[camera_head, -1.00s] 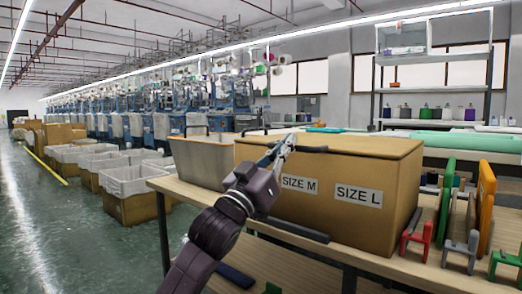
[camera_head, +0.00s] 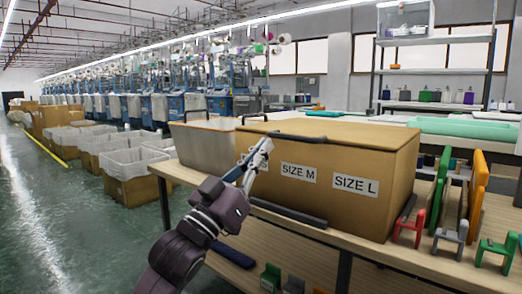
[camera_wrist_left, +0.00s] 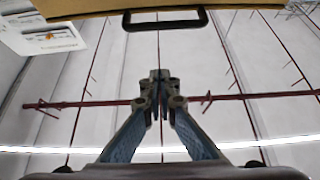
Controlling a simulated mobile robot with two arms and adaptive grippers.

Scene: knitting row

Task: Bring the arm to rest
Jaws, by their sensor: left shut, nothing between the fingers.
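My left arm comes in from the bottom of the head view. Its gripper (camera_head: 262,150) is shut and empty, tilted up in front of the left part of a large brown box (camera_head: 345,155). The box carries labels SIZE M (camera_head: 299,173) and SIZE L (camera_head: 356,185); my gripper hides part of its left front. In the left wrist view the two fingertips (camera_wrist_left: 159,80) meet, with the ceiling behind them. A dark handle (camera_wrist_left: 165,20) and a brown edge show at the top of that view. My right gripper is not in view.
The box stands on a wooden table (camera_head: 408,252). Green, grey and red stands (camera_head: 408,228) and upright orange and green boards (camera_head: 477,195) are at its right. A grey bin (camera_head: 203,145) is behind it at left. Lined cartons (camera_head: 133,175) stand on the floor; the aisle at left is clear.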

